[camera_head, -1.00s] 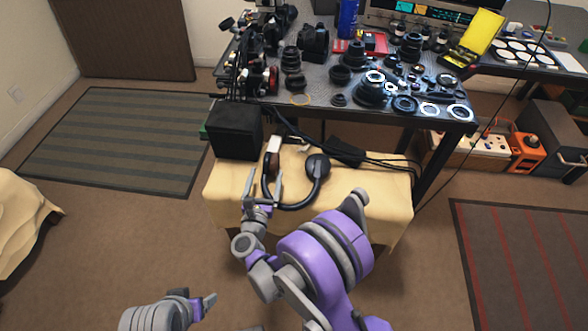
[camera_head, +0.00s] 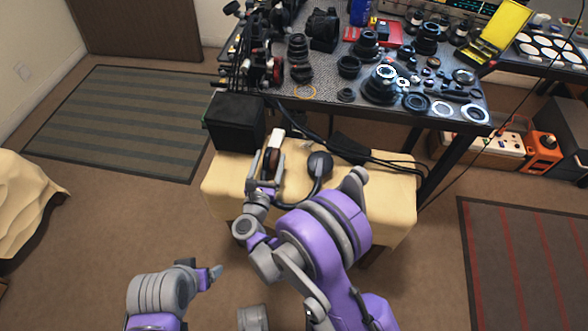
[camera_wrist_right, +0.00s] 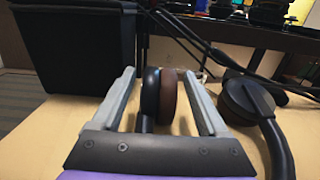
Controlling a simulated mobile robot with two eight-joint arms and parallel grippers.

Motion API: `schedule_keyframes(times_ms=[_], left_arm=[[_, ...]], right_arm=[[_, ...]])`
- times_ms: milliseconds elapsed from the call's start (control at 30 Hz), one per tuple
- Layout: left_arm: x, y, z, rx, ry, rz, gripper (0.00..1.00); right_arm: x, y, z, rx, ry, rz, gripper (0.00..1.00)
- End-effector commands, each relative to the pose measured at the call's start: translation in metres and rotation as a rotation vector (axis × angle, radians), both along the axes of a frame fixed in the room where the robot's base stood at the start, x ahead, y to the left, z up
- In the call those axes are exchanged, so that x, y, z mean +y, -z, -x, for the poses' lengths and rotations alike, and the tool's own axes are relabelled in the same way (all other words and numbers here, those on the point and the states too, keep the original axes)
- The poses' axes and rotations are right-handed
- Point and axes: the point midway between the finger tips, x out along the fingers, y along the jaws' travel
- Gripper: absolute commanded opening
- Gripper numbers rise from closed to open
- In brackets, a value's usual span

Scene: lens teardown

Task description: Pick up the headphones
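The headphones lie on a stool or small table with a cream cloth (camera_head: 225,178). Their dark right earcup (camera_head: 319,163) and curved band show in the head view. The other earcup, with a brown pad (camera_wrist_right: 168,97), sits between the fingers of my right gripper (camera_wrist_right: 165,85) in the right wrist view. The fingers are open, with a gap on each side of that earcup. In the head view my right gripper (camera_head: 265,163) is over the left side of the headphones and partly hides them. My left gripper (camera_head: 215,272) is low at the left, away from the headphones; its fingers are unclear.
A black bin (camera_head: 236,122) stands at the back left of the cloth surface. Black cables (camera_head: 370,156) run behind the headphones. A dark workbench (camera_head: 325,104) behind holds many lens parts.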

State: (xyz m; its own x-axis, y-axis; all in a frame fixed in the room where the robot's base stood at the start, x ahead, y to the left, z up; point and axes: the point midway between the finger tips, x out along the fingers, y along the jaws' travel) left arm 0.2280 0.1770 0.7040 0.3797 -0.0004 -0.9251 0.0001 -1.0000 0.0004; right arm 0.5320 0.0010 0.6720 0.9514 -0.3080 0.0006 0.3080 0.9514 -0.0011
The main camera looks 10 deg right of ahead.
Motion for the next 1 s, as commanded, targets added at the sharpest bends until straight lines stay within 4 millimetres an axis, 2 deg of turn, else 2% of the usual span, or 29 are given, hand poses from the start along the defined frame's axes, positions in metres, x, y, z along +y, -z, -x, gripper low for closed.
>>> schedule_keyframes(times_ms=[33,67,400,767,867,1000], left_arm=[[0.0,0.0,0.0,0.0,0.0,0.0,0.8],[0.0,0.0,0.0,0.0,0.0,0.0,0.8],[0.0,0.0,0.0,0.0,0.0,0.0,0.8],[0.0,-0.001,0.0,0.0,0.0,0.0,0.8],[0.0,-0.004,0.0,-0.001,0.0,0.0,0.8],[0.0,-0.014,0.001,-0.005,0.0,0.0,0.8]], right_arm=[[0.0,0.0,0.0,0.0,0.0,0.0,0.66],[0.0,0.0,0.0,0.0,0.0,0.0,0.6],[0.0,0.0,0.0,0.0,0.0,0.0,0.0],[0.0,-0.002,0.0,-0.001,0.0,0.001,0.0],[0.0,-0.011,0.0,-0.001,0.0,0.001,0.0],[0.0,-0.038,0.0,-0.002,0.0,0.002,0.0]])
